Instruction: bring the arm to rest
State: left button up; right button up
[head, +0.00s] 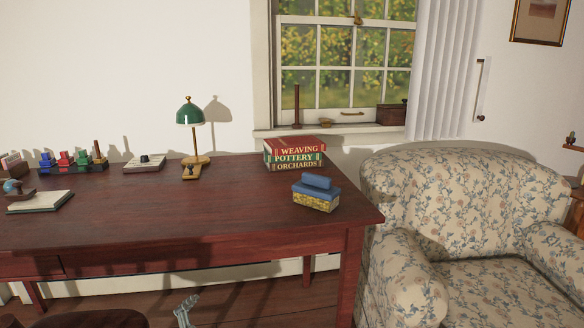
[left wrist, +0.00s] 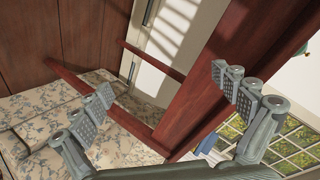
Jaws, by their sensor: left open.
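My left gripper (left wrist: 162,100) is open and empty in the left wrist view, its two padded fingers wide apart. Beyond the fingers are the red-brown desk (left wrist: 215,70) and the floral armchair (left wrist: 65,105), seen tilted. In the head view only a small grey part of my left gripper (head: 186,311) shows at the bottom edge, below the front of the desk (head: 150,225). It touches nothing that I can see. My right gripper is in neither view.
On the desk are a blue-topped box (head: 316,193), stacked books (head: 295,152), a green lamp (head: 190,112), a notepad (head: 40,201) and a row of stamps (head: 72,160). The armchair (head: 470,200) stands right of the desk. The desk's middle is clear.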

pick_arm(q)
jog(key=s+a+f+n+g, duration=0.4)
jog(key=s+f, duration=0.4)
jog(key=s, duration=0.5)
jog(key=s+a+f+n+g+y, duration=0.1)
jog(key=s+a+f+n+g, duration=0.3)
jog(key=s+f, duration=0.5)
jog(key=s+a+g+p, duration=0.1)
jog(key=s, duration=0.3)
jog(key=shift+f, duration=0.2)
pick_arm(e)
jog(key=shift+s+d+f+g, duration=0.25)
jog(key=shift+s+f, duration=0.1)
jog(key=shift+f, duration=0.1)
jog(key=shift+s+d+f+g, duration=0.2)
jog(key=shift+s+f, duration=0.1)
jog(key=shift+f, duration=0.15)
